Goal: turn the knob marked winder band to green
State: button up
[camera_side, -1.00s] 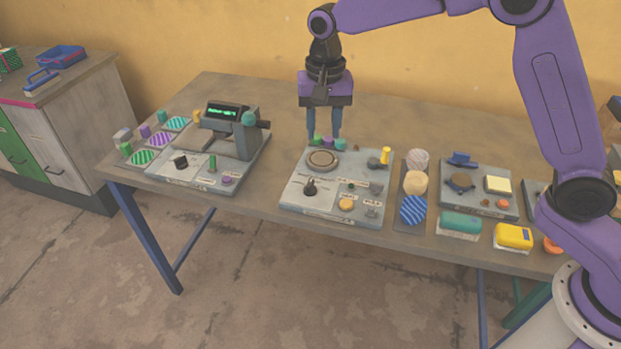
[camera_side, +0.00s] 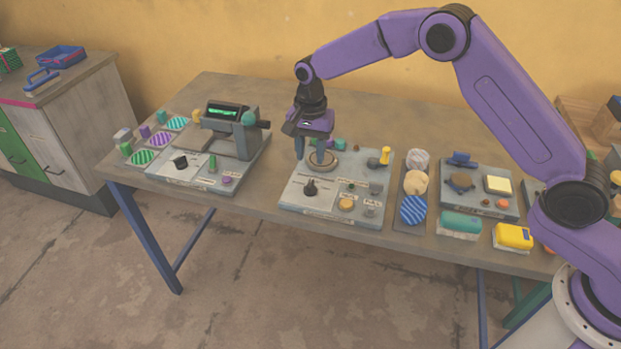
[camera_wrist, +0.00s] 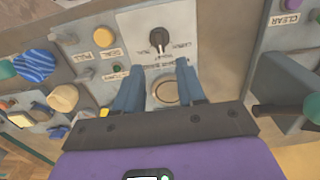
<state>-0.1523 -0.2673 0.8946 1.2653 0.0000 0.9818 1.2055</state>
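A black knob (camera_side: 310,187) with a pointer sits on a white plate on the middle panel (camera_side: 330,211). In the wrist view the same knob (camera_wrist: 158,38) is ringed by small labels that I cannot read clearly. A second black knob (camera_side: 180,161) is on the left panel (camera_side: 205,178). I cannot tell from lettering which is the winder band knob. My gripper (camera_side: 310,160) is open and empty, over the back of the middle panel near the round disc (camera_side: 322,161). In the wrist view its fingers (camera_wrist: 158,80) are apart, and the middle panel's knob lies just beyond them.
An orange button (camera_side: 346,203), small levers and a yellow post (camera_side: 385,156) share the middle panel. The press (camera_side: 238,133) with a green display stands to the left. Yarn balls (camera_side: 416,181) lie in a tray to the right. Bare table lies between the panels.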

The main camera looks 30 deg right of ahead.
aim_at(310, 182)
notch_tip(310, 182, down, 9)
dwell(0.4)
grip_shut()
